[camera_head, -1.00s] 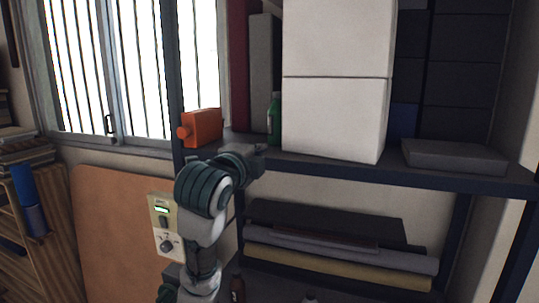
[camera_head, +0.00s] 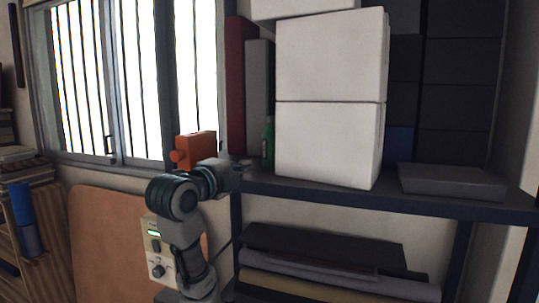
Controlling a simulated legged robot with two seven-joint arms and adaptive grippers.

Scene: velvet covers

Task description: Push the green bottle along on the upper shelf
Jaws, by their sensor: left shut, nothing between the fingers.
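The green bottle (camera_head: 267,145) stands upright on the upper shelf (camera_head: 330,192), close against the left side of the white boxes, which partly hide it. My left gripper (camera_head: 246,164) is at the shelf's front edge, just left of the bottle and low beside its base. It is shut and empty. Whether its tip touches the bottle cannot be told. My right gripper is not in view.
Stacked white boxes (camera_head: 328,145) stand right of the bottle. An orange container (camera_head: 196,149) is behind my left arm. Upright red (camera_head: 236,85) and grey (camera_head: 259,95) panels stand behind. A flat grey box (camera_head: 450,182) lies at the shelf's right.

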